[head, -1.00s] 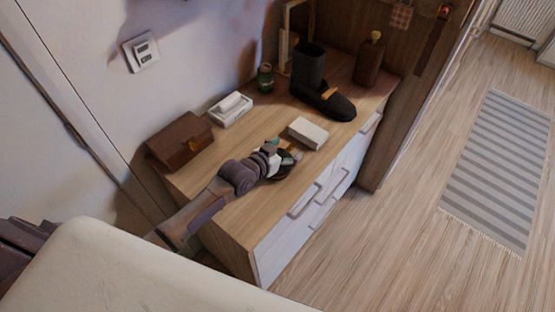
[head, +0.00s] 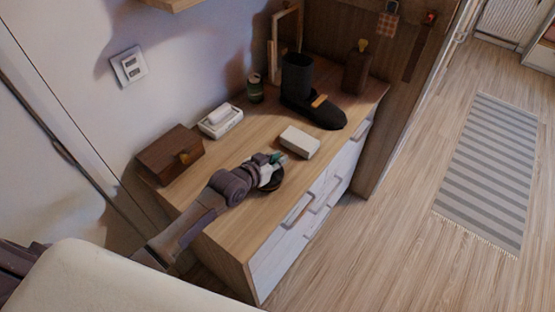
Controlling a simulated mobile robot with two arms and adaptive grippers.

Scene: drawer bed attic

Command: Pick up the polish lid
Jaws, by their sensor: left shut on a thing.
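My left gripper (head: 278,160) reaches over the wooden top of the drawer chest, in front of the white block. It is shut at a dark, round, flat piece, which appears to be the polish lid (head: 273,183). The fingers and wrist hide much of this piece. I cannot tell whether it touches the chest top or whether the rest of a polish tin lies under it. My right gripper is not in view.
On the chest top (head: 225,222) stand a white block (head: 300,142), a black boot (head: 298,80) with a brown-handled brush by it, a green jar (head: 255,90), a white tray (head: 221,121) and a brown box (head: 170,154). The front left of the top is bare.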

